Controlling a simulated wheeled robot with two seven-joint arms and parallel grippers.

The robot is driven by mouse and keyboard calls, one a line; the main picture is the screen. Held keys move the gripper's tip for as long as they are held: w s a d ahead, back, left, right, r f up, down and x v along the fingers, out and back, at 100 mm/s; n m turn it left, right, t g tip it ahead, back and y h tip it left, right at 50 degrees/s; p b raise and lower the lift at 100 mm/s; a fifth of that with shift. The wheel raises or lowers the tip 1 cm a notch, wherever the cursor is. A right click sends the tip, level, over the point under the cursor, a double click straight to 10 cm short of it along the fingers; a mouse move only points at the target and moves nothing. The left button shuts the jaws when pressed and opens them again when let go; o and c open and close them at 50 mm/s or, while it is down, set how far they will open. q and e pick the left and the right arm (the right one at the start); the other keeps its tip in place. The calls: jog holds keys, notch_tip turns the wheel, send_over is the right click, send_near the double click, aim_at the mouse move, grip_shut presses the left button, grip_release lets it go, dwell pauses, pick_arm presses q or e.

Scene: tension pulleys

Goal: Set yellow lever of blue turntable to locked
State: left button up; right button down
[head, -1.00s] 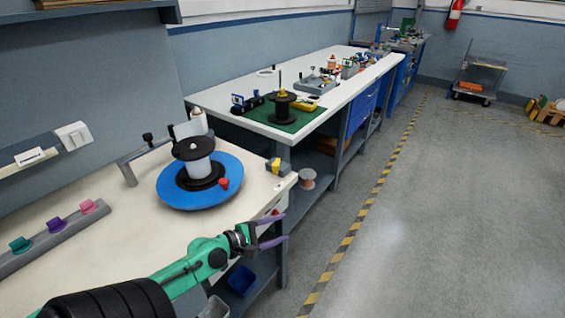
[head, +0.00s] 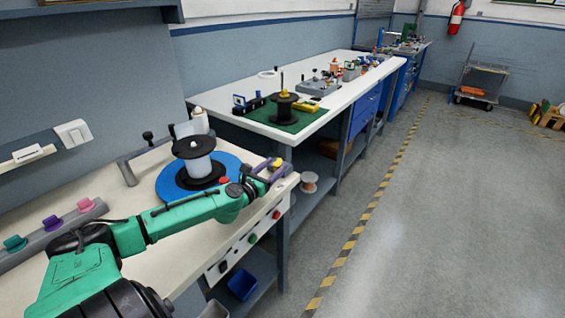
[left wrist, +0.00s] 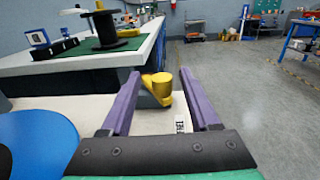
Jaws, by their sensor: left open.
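The blue turntable (head: 170,190) lies on the near bench with a black-and-white spool (head: 195,160) on it. My left arm hides part of its front; its edge also shows in the left wrist view (left wrist: 38,145). The yellow lever (head: 277,163) is at the bench's right end, just right of the turntable. In the left wrist view the yellow lever (left wrist: 158,88) stands between the purple fingers and apart from both. My left gripper (head: 272,170) is open around the lever, and it fills the lower left wrist view (left wrist: 165,105). A label beneath the lever is partly hidden. My right gripper is not in view.
A red knob (head: 224,180) is on the turntable beside my arm. A rack with coloured clips (head: 50,225) is at left. Another bench with a green mat (head: 285,118) stands beyond.

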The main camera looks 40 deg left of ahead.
pick_arm(q)
jog(key=shift+w, duration=2.3)
jog(key=shift+r, duration=0.1)
grip_shut()
jog(key=shift+a, duration=0.1)
